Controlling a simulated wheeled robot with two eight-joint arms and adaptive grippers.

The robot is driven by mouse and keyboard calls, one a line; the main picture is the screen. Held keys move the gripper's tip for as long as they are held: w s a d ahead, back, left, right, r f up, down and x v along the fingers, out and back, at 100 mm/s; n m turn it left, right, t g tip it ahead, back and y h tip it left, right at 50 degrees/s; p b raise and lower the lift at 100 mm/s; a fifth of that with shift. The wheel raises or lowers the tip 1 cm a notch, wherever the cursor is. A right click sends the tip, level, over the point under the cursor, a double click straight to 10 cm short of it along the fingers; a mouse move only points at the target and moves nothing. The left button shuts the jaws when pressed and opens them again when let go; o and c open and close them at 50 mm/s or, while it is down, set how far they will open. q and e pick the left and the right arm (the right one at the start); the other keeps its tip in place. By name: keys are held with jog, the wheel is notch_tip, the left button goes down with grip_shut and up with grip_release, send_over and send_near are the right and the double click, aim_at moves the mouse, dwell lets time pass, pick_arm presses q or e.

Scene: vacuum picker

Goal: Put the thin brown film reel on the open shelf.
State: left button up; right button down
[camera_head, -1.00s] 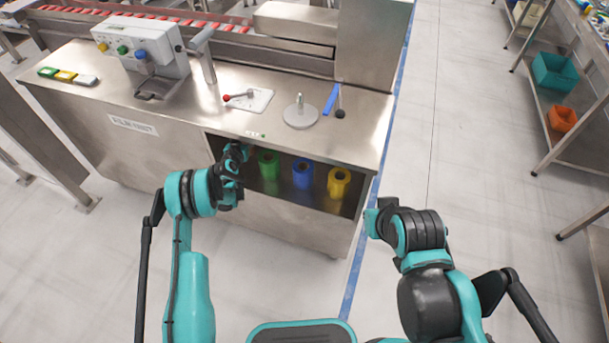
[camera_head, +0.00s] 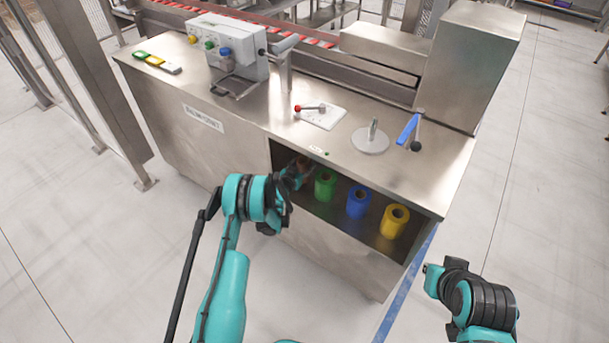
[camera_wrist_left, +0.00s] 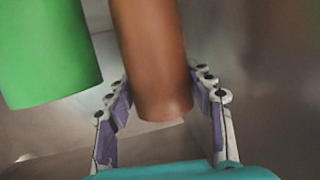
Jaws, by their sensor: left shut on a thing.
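The thin brown film reel (camera_wrist_left: 150,60) stands between the two fingers of my left gripper (camera_wrist_left: 165,115) in the left wrist view. My left gripper (camera_head: 297,174) is shut on it inside the left end of the open shelf (camera_head: 338,215) in the counter's front. In the head view the reel is mostly hidden by the gripper and shadow. A green reel (camera_wrist_left: 45,50) is close to its left in the wrist view. My right gripper (camera_head: 430,274) is away from the counter at the lower right, and its fingers are too small to read.
On the shelf stand the green reel (camera_head: 325,187), a blue reel (camera_head: 358,203) and a yellow reel (camera_head: 394,222). The counter top (camera_head: 330,155) above carries a red-knobbed lever (camera_head: 312,109), a round metal plate (camera_head: 370,141) and a blue-handled lever (camera_head: 408,128). The floor in front is clear.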

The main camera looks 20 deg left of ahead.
aim_at(303, 171)
pick_arm(q)
notch_tip(303, 171, down, 4)
jog(key=shift+a+f+b, duration=0.1)
jog(key=shift+f+b, duration=0.05)
jog(key=shift+b, duration=0.9)
jog(key=shift+s, duration=0.1)
jog(key=o, duration=1.1)
